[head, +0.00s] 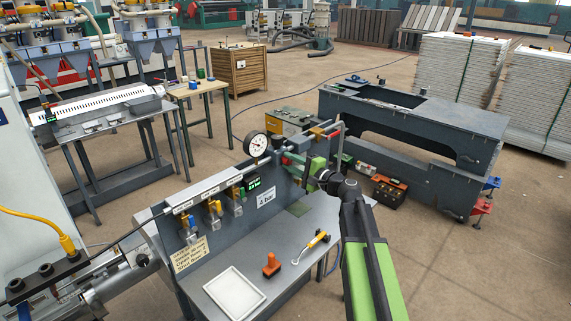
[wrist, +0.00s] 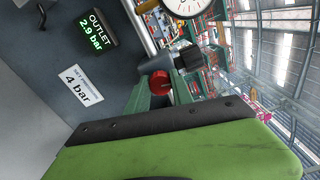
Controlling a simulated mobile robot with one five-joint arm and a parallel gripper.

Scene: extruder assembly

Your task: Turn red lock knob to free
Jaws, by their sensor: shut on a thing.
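In the head view my gripper (head: 297,161) reaches the panel's right end, beside a small red part. The outlet display (wrist: 94,32) reads 2.9 bar, and a label (wrist: 75,83) reads 4 bar.
A round gauge (head: 257,145) stands just left of my gripper, on the panel's top. The bench (head: 285,235) below holds a white tray (head: 234,292), an orange-red part (head: 271,265) and a yellow-handled tool (head: 317,239). A dark machine frame (head: 420,125) stands behind right.

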